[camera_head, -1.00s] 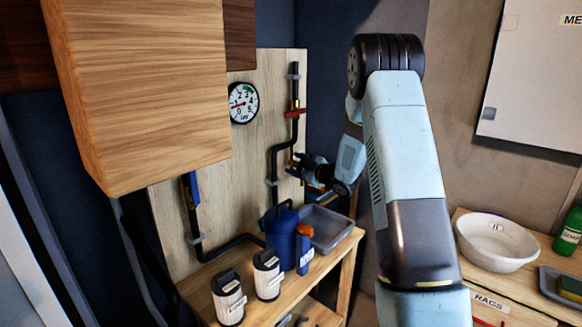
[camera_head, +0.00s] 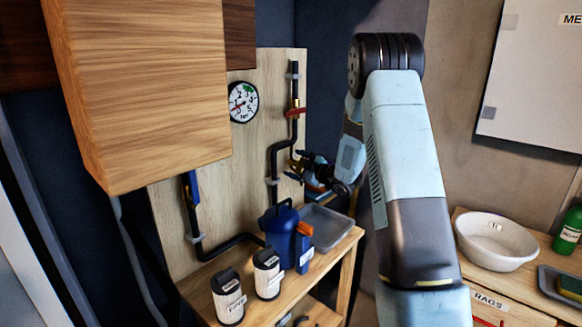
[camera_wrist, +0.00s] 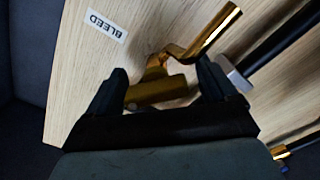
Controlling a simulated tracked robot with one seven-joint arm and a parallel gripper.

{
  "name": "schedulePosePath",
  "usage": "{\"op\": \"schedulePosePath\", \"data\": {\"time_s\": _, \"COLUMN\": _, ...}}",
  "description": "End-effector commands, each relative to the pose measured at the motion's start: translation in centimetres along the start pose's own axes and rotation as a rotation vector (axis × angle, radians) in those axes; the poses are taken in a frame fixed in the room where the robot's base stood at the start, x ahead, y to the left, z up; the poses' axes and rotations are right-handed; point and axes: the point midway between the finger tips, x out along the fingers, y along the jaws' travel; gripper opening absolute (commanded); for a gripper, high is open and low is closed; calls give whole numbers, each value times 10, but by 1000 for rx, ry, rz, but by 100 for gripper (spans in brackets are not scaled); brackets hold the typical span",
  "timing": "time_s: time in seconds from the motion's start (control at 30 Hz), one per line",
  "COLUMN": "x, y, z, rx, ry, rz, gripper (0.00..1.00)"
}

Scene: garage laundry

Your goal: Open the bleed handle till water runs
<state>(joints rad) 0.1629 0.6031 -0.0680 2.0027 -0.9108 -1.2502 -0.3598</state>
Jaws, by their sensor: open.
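The brass bleed handle (camera_wrist: 213,32) is in the wrist view, beside a white label reading BLEED (camera_wrist: 104,25) on the wooden board. It slants up to the right from the brass valve body (camera_wrist: 160,90). My gripper (camera_wrist: 161,68) is open. Its two dark fingers stand either side of the valve body and the lower bend of the handle; whether they touch it I cannot tell. In the head view my gripper (camera_head: 302,166) is at the right edge of the board, largely hiding the bleed valve. A grey tray (camera_head: 342,244) sits below on the bench. I see no running water.
A dial gauge (camera_head: 243,102), a red-handled valve (camera_head: 295,112) and a blue-handled valve (camera_head: 193,188) are on the board. A blue can (camera_head: 280,222) and two labelled canisters (camera_head: 228,297) crowd the bench. A wooden cabinet (camera_head: 145,90) overhangs at left.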

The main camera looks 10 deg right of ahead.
Motion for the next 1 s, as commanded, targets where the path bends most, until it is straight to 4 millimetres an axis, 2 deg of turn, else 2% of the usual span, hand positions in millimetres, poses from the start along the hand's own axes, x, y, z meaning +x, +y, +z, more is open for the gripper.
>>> {"op": "schedulePosePath", "data": {"time_s": 0.17, "x": -2, "y": 1, "z": 0, "rx": -1, "ry": 0, "rz": 1, "gripper": 85}}
{"op": "schedulePosePath", "data": {"time_s": 0.27, "x": -11, "y": 2, "z": 0, "rx": -1, "ry": 0, "rz": 3, "gripper": 85}}
{"op": "schedulePosePath", "data": {"time_s": 0.8, "x": -109, "y": -1, "z": 1, "rx": 1, "ry": -2, "rz": 1, "gripper": 85}}
{"op": "schedulePosePath", "data": {"time_s": 1.0, "x": -131, "y": -1, "z": 0, "rx": 0, "ry": 0, "rz": 0, "gripper": 85}}
